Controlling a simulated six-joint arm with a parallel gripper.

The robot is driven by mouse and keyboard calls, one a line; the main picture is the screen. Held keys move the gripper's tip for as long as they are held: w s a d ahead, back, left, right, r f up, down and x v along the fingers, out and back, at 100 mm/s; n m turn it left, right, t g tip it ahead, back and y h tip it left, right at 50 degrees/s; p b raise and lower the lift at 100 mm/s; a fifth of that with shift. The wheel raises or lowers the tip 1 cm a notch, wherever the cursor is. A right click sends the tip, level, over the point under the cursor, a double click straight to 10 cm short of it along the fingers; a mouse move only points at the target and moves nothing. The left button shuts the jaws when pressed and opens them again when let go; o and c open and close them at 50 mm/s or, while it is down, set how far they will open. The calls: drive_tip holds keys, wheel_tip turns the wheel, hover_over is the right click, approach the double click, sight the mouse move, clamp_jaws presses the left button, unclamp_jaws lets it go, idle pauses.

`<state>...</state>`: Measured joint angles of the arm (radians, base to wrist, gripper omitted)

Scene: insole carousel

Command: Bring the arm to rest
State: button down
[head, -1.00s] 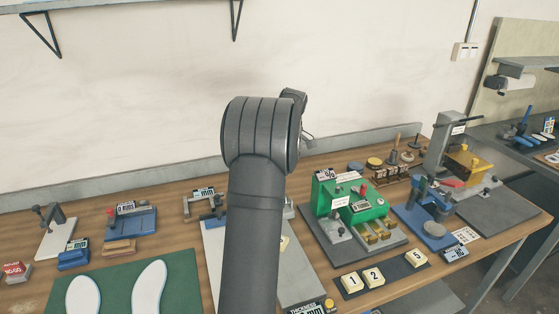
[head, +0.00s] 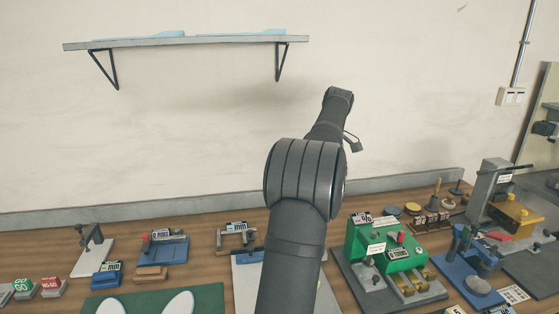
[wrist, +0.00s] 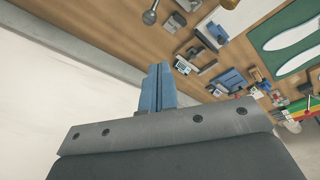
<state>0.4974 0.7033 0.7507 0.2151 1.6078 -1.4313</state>
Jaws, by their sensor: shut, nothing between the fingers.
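My arm rises from the bottom of the head view, bends at a large dark joint and reaches up in front of the wall. Its far end, near the top of the arm, is small there and the fingers cannot be made out. In the wrist view my gripper (wrist: 157,85) shows as two blue-grey fingers pressed together. It is shut and empty, and it points out over the workbench (wrist: 120,35) without touching anything.
Below stand a green machine (head: 385,245), a blue press (head: 470,262), a grey stand with a yellow part (head: 515,213) and several gauges. White insoles (head: 178,303) lie on a green mat (head: 212,293). A wall shelf (head: 190,41) hangs at upper left. The wall area around the arm is clear.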

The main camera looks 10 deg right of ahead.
drive_tip(key=s+d+x, duration=0.1)
drive_tip(key=s+x, duration=0.1)
drive_tip(key=x, duration=0.9)
drive_tip(key=shift+w+d+f, duration=0.25)
drive_tip(key=shift+d+f, duration=0.05)
drive_tip(key=shift+f, duration=0.35)
